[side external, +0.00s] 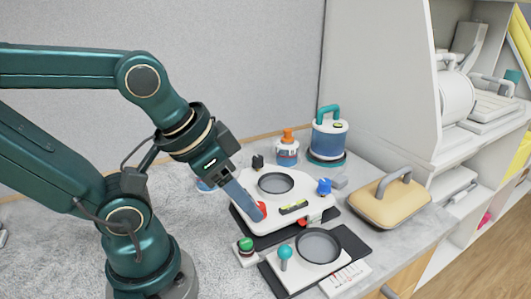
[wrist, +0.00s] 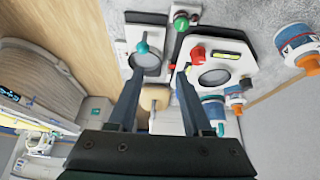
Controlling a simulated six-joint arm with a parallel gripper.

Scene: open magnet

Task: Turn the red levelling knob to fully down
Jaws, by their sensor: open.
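The red levelling knob (side external: 262,208) sits on the near left edge of a white levelling plate (side external: 263,227), partly hidden by my fingers in the side view. In the wrist view the red knob (wrist: 198,54) stands beyond and to the right of the right fingertip, outside the gap. My gripper (side external: 257,213) slants down close to the knob; whether it touches cannot be told. In the wrist view my gripper (wrist: 158,74) has its fingers wide apart, with nothing held. The plate also carries a blue knob (side external: 324,186), a black knob (side external: 257,161) and a bubble level (side external: 293,207).
A green-topped button post (side external: 246,246) and a teal ball lever (side external: 285,254) stand in front of the plate. An orange-topped bottle (side external: 287,149) and a blue canister (side external: 328,137) stand behind. A tan handled case (side external: 390,203) lies right. Bare counter is at left.

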